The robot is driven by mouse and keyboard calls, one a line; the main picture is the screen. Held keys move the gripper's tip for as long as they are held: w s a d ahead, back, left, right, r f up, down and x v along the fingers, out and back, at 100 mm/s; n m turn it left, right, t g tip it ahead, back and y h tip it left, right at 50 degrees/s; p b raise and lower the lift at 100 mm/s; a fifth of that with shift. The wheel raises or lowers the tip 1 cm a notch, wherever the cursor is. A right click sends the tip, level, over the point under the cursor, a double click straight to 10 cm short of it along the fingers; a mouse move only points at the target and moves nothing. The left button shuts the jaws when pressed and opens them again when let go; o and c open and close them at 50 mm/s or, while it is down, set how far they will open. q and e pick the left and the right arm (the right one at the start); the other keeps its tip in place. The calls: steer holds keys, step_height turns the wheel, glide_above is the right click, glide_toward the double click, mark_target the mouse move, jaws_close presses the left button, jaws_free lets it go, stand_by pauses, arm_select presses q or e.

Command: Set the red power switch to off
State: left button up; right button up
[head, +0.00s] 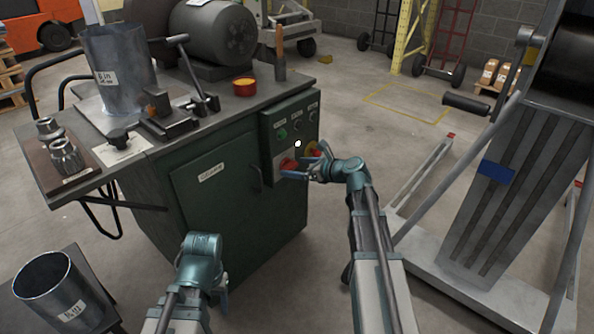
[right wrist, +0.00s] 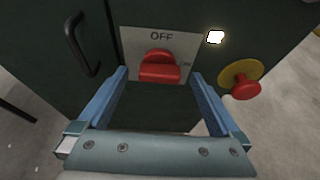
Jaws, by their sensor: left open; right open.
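The red power switch (right wrist: 160,68) is on a pale plate on the green cabinet's control panel. In the right wrist view, "OFF" is printed above its handle, and a small, hard-to-read label is at its right. The handle appears to lie crosswise, towards that right label. In the head view the switch (head: 288,164) is partly covered by my right gripper (head: 299,167). That gripper is open, with one blue finger on each side of the switch in the wrist view; contact cannot be told. My left gripper (head: 216,284) is open, low in front of the cabinet.
A red emergency button on a yellow disc (right wrist: 243,85) is right of the switch. A cabinet door handle (right wrist: 82,45) is at its left. A metal cylinder (head: 50,286) stands at lower left. A grey slotted frame (head: 490,190) stands at right.

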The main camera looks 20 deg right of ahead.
steer(key=shift+w+a+f, duration=0.1)
steer(key=shift+w, duration=0.05)
steer(key=c, duration=1.4)
